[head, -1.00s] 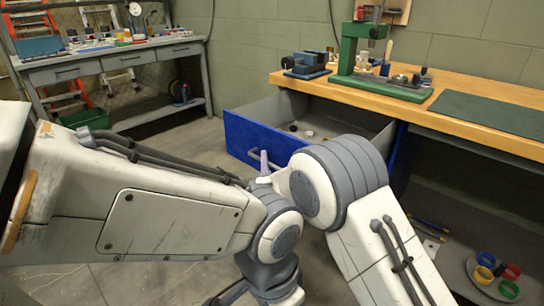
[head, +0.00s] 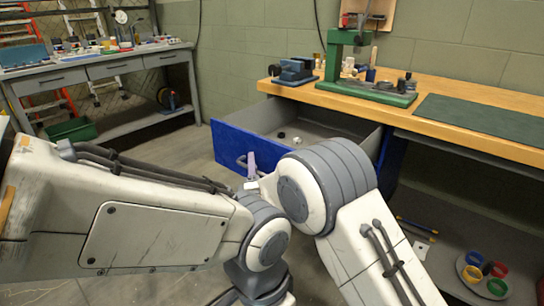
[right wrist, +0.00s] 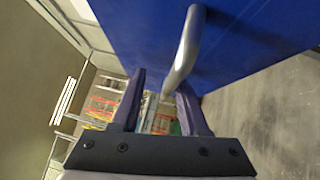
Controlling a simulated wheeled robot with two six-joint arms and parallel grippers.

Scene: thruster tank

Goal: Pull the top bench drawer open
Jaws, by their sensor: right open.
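The top bench drawer (head: 232,142) is pulled well out from under the wooden-topped bench, and its inside shows. Its blue front also fills the upper part of the right wrist view (right wrist: 245,45). The grey bar handle (right wrist: 187,45) runs down into the gap between my right gripper's fingers (right wrist: 163,98), closer to the right-hand finger. The fingers are apart; I cannot tell whether they touch the handle. In the head view my right gripper (head: 251,163) is at the drawer front, partly hidden by my arm. My left gripper does not show.
A few small items (head: 290,138) lie in the drawer. A blue vice (head: 293,71) and a green press (head: 340,60) stand on the bench (head: 460,92). A tray with coloured rings (head: 482,275) sits low at right. Another bench (head: 100,68) stands at back left.

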